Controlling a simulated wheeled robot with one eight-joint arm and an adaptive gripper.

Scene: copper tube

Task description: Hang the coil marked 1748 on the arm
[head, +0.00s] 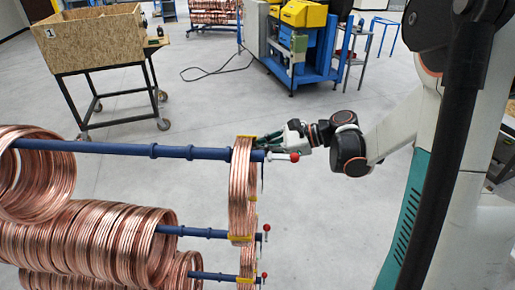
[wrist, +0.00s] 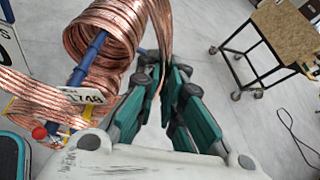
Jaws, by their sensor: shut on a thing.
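A copper coil (head: 243,185) with yellow straps stands edge-on near the tip of the top blue rack arm (head: 115,148). My gripper (head: 264,139) is shut on its upper part from the right. In the wrist view, my gripper (wrist: 158,92) closes on a thin copper bundle (wrist: 161,45). The blue arm's tip shows just right of the coil, with a red ball (head: 294,157) beyond it. I cannot tell whether the coil is around the arm or in front of it. A white tag (wrist: 84,99), apparently reading 1748, shows left of my fingers; its attachment is unclear.
More copper coils (head: 110,240) fill the lower arms, and one coil (head: 38,175) hangs farther left on the top arm. Red-ended lower tips (head: 266,228) are close to the held coil. A wooden bin (head: 95,40) stands on a wheeled stand behind. Open floor lies between.

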